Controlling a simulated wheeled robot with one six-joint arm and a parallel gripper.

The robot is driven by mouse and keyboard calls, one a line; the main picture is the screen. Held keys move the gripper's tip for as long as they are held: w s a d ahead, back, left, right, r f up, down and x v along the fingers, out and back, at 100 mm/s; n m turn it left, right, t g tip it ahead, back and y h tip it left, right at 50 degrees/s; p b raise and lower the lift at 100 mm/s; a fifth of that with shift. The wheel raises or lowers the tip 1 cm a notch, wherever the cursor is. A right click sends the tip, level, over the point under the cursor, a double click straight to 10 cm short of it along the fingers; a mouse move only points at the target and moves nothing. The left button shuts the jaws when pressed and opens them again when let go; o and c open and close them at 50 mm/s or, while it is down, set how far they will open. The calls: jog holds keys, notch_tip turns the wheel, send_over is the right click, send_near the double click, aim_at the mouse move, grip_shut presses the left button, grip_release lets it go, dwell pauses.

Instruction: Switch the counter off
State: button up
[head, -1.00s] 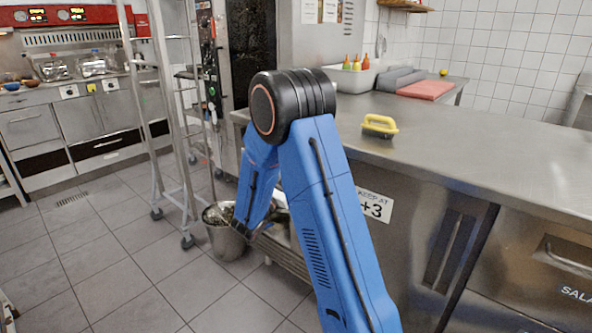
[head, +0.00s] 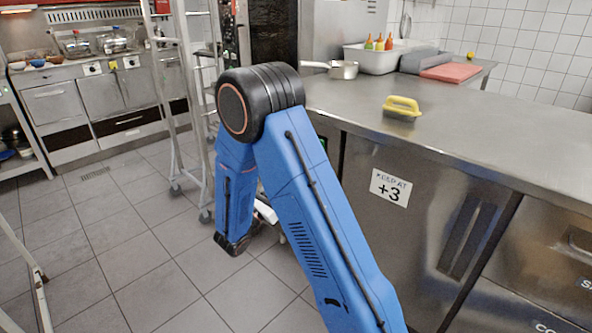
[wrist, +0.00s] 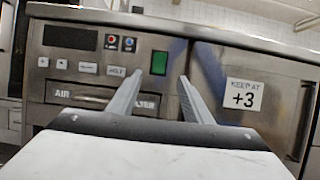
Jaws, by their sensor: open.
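The steel counter (head: 450,120) runs along the right in the head view, with a "KEEP AT +3" label (head: 390,188) on its front. In the wrist view its control panel shows a green switch (wrist: 159,63), a dark display (wrist: 69,37) and a row of small buttons. My gripper (wrist: 161,77) is open and empty, its two fingers pointing at the panel. The switch appears between the fingertips and slightly above them; I cannot tell how far off it is. In the head view my arm largely hides the gripper and most of the panel.
A yellow-handled scrubber (head: 402,108), a saucepan (head: 343,69) and a white bin with sauce bottles (head: 378,58) stand on the counter. A metal ladder rack (head: 196,110) stands left of my arm. The tiled floor (head: 120,225) at left is mostly clear.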

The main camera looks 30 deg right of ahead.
jog(key=shift+v, duration=1.25)
jog(key=shift+r, duration=0.1)
jog(key=s+d+r+m+g+y, duration=0.35)
jog(key=s+d+m+g, duration=0.5)
jog(key=s, duration=0.35)
jog(key=s+d+m+g+y, duration=0.25)
jog(key=s+m+y, duration=0.3)
jog(key=s, duration=0.65)
jog(key=s+a+r+m+t+y, duration=0.2)
jog(key=s+a+m+t+y, duration=0.6)
jog(key=s+a+y, duration=0.2)
jog(key=a+y, duration=0.2)
jog(key=a, duration=0.2)
jog(key=shift+a, duration=0.2)
jog(key=shift+s+r, duration=0.1)
